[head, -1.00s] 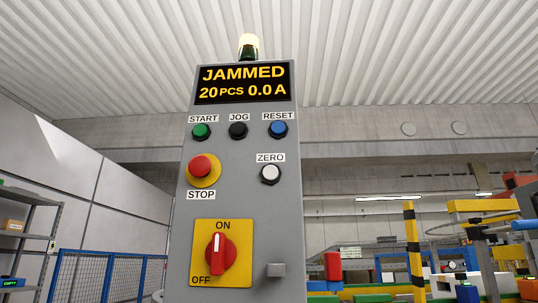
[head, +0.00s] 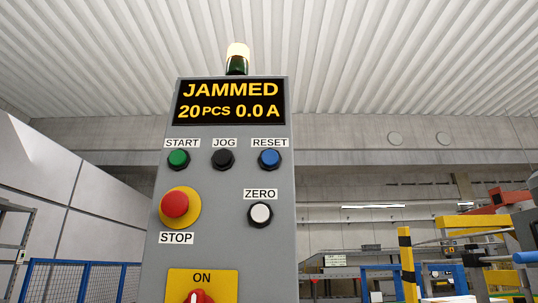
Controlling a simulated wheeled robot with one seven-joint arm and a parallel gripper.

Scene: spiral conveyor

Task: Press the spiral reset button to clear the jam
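A grey control panel (head: 225,240) stands in front of me in the head view. The blue button (head: 269,158) labelled RESET is at its upper right. The display (head: 230,102) reads JAMMED, 20 PCS, 0.0 A. A green START button (head: 178,159) and a black JOG button (head: 222,158) sit to the left of RESET. A white ZERO button (head: 260,213) is below RESET, and a red STOP button (head: 175,204) on a yellow disc is at the left. My gripper is not in view.
A red rotary switch (head: 200,297) on a yellow plate is cut off at the bottom edge. A lamp (head: 237,58) tops the panel. Blue fencing (head: 85,280) stands at the left. A yellow and black post (head: 407,265) and machinery stand at the right.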

